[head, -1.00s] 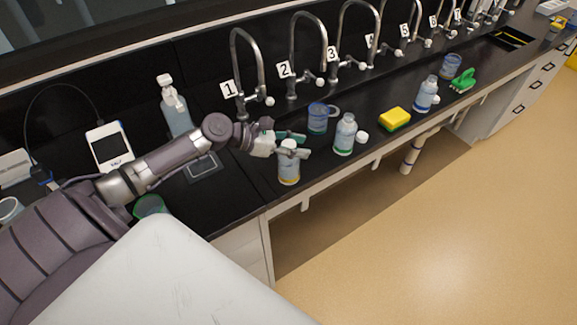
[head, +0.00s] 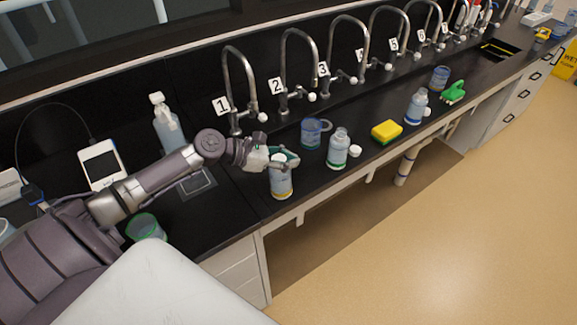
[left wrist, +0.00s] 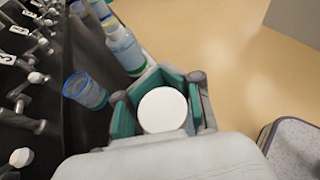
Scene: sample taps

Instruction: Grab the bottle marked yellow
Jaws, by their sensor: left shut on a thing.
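The bottle with the yellow band (head: 281,184) stands upright near the front edge of the black counter in the head view. My left gripper (head: 283,160) is shut on it around its upper part. In the left wrist view its round white cap (left wrist: 163,109) sits between the teal finger pads of my left gripper (left wrist: 158,96). The gripper hides part of the bottle's top in the head view. A bottle with a green band (head: 338,150) stands to the right, and one with a blue band (head: 416,106) farther right. My right gripper is not in view.
A blue-rimmed beaker (head: 312,133) stands behind the held bottle. A white cap (head: 355,151), a yellow sponge (head: 386,132) and a green brush (head: 454,92) lie farther right. Numbered taps line the back. A spray bottle (head: 166,124) stands behind my left arm.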

